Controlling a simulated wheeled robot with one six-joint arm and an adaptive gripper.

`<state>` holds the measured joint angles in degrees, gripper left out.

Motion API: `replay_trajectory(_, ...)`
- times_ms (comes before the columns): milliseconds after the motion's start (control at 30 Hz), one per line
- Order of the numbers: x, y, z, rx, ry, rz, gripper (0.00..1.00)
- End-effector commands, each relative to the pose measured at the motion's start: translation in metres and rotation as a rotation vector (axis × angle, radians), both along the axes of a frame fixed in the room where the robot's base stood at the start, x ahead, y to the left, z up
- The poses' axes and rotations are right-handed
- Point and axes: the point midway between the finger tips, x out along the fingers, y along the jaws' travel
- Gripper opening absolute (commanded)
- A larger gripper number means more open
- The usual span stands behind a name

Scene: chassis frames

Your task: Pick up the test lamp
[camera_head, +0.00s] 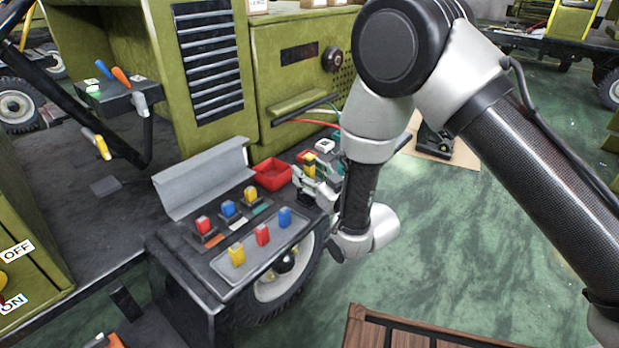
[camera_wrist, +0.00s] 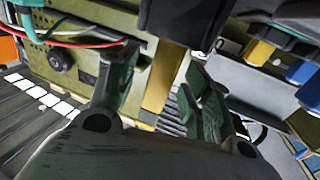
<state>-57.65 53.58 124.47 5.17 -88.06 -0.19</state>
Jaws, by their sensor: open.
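I cannot tell for certain which object is the test lamp. A yellow piece (camera_head: 309,165) stands at the right end of the dark bench, beside my gripper (camera_head: 312,187). In the wrist view a yellow piece (camera_wrist: 165,78) under a dark block (camera_wrist: 187,20) shows between the two fingers of my gripper (camera_wrist: 158,66). The fingers are open, with a visible gap between the yellow piece and the right finger. In the head view my wrist partly hides the fingers and that end of the bench.
A red bin (camera_head: 272,174) and a grey bent plate (camera_head: 203,178) stand left of my gripper. A grey tray (camera_head: 262,262) holds yellow, red and blue pieces. Wires (camera_head: 312,122) run behind the bench.

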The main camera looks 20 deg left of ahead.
Motion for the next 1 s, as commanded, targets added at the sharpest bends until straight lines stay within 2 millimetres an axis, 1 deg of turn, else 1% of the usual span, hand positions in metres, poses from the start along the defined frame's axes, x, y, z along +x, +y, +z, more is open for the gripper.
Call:
replay_trajectory(33, 0.000, 0.000, 0.000, 0.000, 0.000, 0.000, 0.45)
replay_trajectory(167, 0.000, 0.000, 0.000, 0.000, 0.000, 0.000, 0.22)
replay_trajectory(200, 0.000, 0.000, 0.000, 0.000, 0.000, 0.000, 0.14)
replay_trajectory(267, 0.000, 0.000, 0.000, 0.000, 0.000, 0.000, 0.04)
replay_trajectory(300, 0.000, 0.000, 0.000, 0.000, 0.000, 0.000, 0.00)
replay_trajectory(567, 0.000, 0.000, 0.001, 0.001, -0.001, 0.000, 0.00)
replay_trajectory(667, 0.000, 0.000, 0.005, 0.002, -0.001, 0.000, 0.00)
replay_trajectory(767, 0.000, 0.000, 0.015, 0.002, -0.002, 0.000, 0.00)
replay_trajectory(1000, 0.000, 0.000, 0.055, 0.003, -0.002, 0.000, 0.00)
